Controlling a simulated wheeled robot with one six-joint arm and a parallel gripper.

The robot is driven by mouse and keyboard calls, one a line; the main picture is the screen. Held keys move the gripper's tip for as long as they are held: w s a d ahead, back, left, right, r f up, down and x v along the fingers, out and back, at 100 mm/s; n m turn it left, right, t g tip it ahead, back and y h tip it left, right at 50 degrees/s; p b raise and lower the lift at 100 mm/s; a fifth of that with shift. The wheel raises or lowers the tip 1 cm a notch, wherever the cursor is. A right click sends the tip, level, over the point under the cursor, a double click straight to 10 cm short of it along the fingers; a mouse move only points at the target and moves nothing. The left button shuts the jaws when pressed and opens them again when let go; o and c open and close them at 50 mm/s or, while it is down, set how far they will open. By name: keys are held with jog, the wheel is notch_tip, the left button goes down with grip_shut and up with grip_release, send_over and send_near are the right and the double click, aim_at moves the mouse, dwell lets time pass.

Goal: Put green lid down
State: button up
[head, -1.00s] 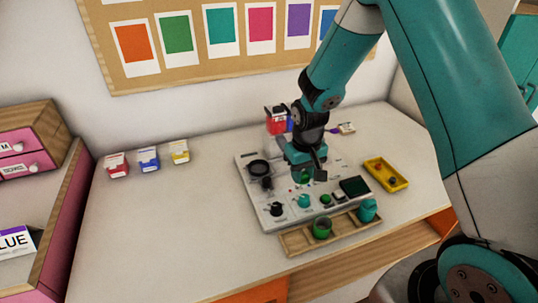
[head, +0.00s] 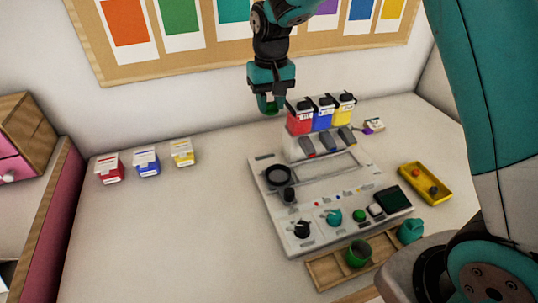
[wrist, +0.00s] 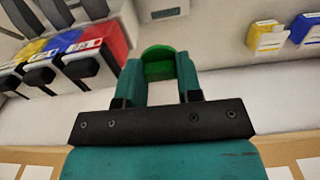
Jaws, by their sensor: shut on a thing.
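My gripper (head: 269,103) is shut on the green lid (head: 264,102), high above the back of the table, left of the red, blue and yellow containers. In the wrist view, the green lid (wrist: 160,63) sits between the two teal fingers. The green cup (head: 358,254) stands in the wooden tray (head: 322,272) at the front of the table. A teal cup (head: 410,231) stands at the tray's right end.
A white machine (head: 270,215) with knobs and a dark screen fills the table's middle right. A yellow tray (head: 440,194) holds small pieces on the right. Small red, blue and yellow boxes (head: 147,163) stand at the back left. The table's left and front left (head: 170,235) are clear.

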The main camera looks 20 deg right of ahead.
aim_at(269, 163)
notch_tip(269, 163, down, 17)
jog(key=shift+a+r+p, duration=0.15)
jog(key=shift+p, duration=0.6)
jog(key=shift+f, duration=0.2)
jog(key=o, duration=0.9)
jog(key=shift+r, duration=0.15)
